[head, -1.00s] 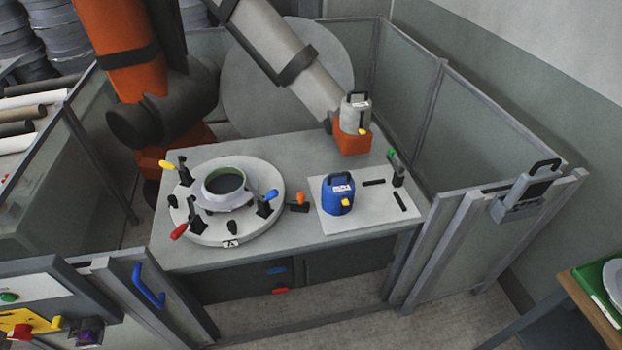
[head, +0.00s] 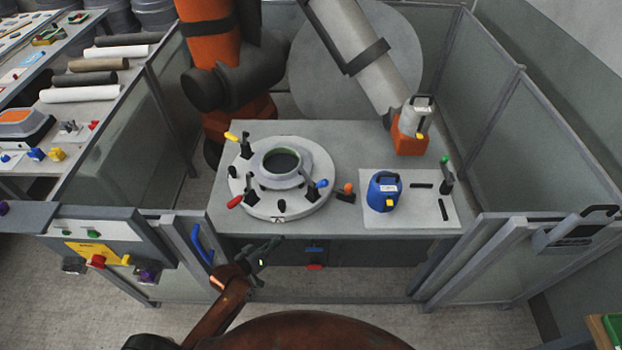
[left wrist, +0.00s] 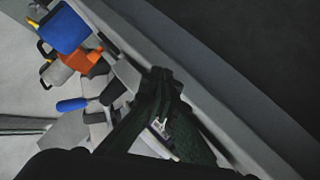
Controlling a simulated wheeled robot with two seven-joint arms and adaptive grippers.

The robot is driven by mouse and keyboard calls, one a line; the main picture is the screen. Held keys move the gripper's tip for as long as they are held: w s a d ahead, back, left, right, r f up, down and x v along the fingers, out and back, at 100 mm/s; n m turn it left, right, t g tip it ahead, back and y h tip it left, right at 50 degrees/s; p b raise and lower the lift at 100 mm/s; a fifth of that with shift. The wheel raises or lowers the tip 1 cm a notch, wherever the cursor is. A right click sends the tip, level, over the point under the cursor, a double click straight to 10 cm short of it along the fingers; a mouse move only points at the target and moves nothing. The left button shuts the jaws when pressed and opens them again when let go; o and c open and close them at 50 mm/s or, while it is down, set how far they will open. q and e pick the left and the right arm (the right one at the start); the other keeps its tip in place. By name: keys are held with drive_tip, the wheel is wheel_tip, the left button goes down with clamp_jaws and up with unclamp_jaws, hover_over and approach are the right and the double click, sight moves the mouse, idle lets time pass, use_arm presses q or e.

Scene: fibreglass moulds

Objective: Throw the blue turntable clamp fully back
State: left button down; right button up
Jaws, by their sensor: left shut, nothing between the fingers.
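The blue turntable clamp (head: 321,183) sits on the right side of the round grey turntable (head: 283,206). Its blue handle tilts up and to the right from a dark base. In the left wrist view the blue handle (left wrist: 72,105) shows left of the fingers, apart from them. My left gripper (head: 268,249) is in front of the table's front edge, below and left of the clamp in the head view. It is shut and empty; its dark fingers (left wrist: 165,88) also show in the left wrist view. My right gripper is not in view.
Red (head: 235,202) and yellow (head: 231,136) clamps flank a ring-shaped mould (head: 283,163). An orange-handled latch (head: 348,187) stands close to the blue clamp. A blue canister (head: 384,190) stands farther right. A blue door handle (head: 201,244) is left of my gripper.

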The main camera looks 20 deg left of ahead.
use_arm(q)
drive_tip(key=w+r+n+t+h+p, duration=0.1)
drive_tip(key=w+r+n+t, duration=0.15)
drive_tip(key=r, duration=0.65)
drive_tip(key=w+r+n+t+h, duration=0.1)
drive_tip(key=w+r+t, duration=0.25)
drive_tip(key=r, duration=0.55)
drive_tip(key=w+d+p, duration=0.2)
drive_tip(key=w+d, duration=0.5)
drive_tip(key=w, duration=0.3)
drive_tip(key=shift+d+f+g+h, duration=0.3)
drive_tip(key=shift+d+f+g, duration=0.1)
drive_tip(key=shift+f, duration=0.05)
drive_tip(key=shift+s, duration=0.15)
